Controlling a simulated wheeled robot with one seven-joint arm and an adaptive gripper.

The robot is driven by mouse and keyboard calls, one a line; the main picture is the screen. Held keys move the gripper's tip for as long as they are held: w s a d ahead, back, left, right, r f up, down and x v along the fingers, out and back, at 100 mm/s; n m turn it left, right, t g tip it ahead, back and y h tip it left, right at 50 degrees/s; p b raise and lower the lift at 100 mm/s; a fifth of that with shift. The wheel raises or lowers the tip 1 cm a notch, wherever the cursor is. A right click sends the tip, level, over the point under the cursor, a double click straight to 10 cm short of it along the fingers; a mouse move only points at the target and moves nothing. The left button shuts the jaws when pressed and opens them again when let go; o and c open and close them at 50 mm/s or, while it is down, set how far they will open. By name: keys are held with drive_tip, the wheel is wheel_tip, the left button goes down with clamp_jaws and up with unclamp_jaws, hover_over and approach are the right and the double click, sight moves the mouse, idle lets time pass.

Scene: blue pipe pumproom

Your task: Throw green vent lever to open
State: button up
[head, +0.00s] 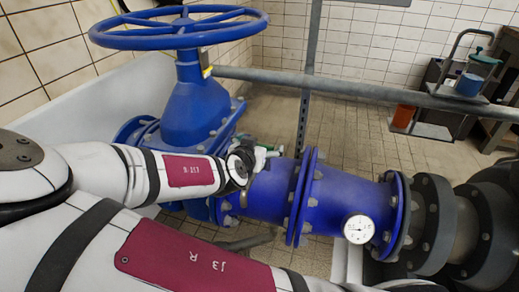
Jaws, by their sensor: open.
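The green lever (250,142) shows as a small patch at the top of the blue pipe, just beyond the end of my arm. Small pale parts sit beside it; I cannot tell whether they belong to the vent fitting. My gripper (243,163) is at the end of my white arm, over the left part of the pipe and very close to the lever. It is open. Its fingertips are not clearly visible, and I cannot tell whether they touch the lever. Most of the lever and its mount is hidden behind my arm's end.
A blue valve with a large handwheel (178,28) rises behind my arm at the left. The blue pipe (335,192) runs right, with bolted flanges and a white gauge (358,229). A grey rail (350,87) crosses behind. Tiled floor (350,145) lies open beyond the pipe.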

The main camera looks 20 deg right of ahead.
drive_tip(key=shift+c, duration=0.6)
drive_tip(key=c, duration=1.1)
drive_tip(key=shift+o, duration=0.2)
